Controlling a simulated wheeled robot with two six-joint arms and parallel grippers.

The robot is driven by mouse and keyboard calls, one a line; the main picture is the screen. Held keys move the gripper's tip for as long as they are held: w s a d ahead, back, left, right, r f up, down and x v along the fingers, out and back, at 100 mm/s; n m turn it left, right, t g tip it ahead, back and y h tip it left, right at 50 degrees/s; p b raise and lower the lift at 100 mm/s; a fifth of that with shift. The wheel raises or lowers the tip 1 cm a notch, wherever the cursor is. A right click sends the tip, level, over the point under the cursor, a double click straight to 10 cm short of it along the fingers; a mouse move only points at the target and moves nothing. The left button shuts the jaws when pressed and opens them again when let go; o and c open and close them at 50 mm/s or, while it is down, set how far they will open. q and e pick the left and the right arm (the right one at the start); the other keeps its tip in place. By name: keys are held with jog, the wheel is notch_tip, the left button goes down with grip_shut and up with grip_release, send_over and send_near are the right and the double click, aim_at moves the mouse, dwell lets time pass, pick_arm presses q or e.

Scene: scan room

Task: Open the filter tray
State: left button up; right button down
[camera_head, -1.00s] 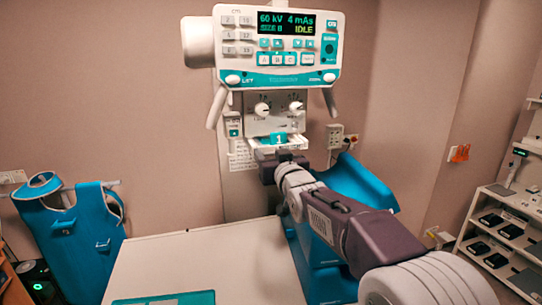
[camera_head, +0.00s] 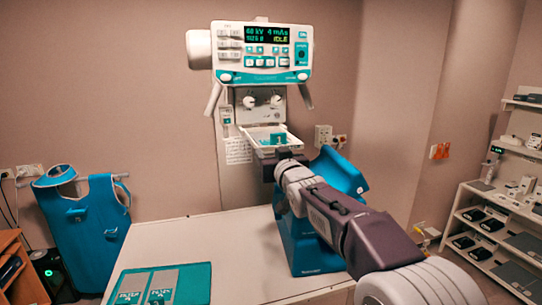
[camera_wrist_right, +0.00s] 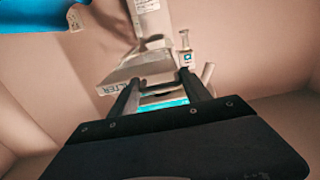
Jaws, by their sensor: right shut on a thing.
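The white filter tray (camera_head: 250,137) sticks out toward me from under the X-ray tube head, and a teal piece marked 1 (camera_head: 278,139) shows in it. My right gripper (camera_head: 284,156) is at the tray's front edge, shut on the tray. In the right wrist view, the two dark fingers (camera_wrist_right: 160,92) reach to the tray's front (camera_wrist_right: 135,88), where part of a "FILTER" label shows. The exact grip is partly hidden by the gripper body. My left gripper is not in view.
The control panel (camera_head: 262,52) reads IDLE above two knobs. A white table (camera_head: 200,250) with a teal mat (camera_head: 200,285) lies below. A blue chair-like support (camera_head: 335,175) is close behind my right arm. A blue apron (camera_head: 85,225) hangs at left; shelves (camera_head: 510,215) stand at right.

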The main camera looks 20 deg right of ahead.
jog(key=shift+s+r, duration=0.1)
jog(key=shift+r, duration=0.1)
jog(key=shift+w, duration=0.2)
jog(key=c, duration=0.7)
grip_release()
jog(key=shift+s+d, duration=0.1)
jog(key=shift+d, duration=0.05)
jog(key=shift+f, duration=0.1)
jog(key=shift+s, duration=0.1)
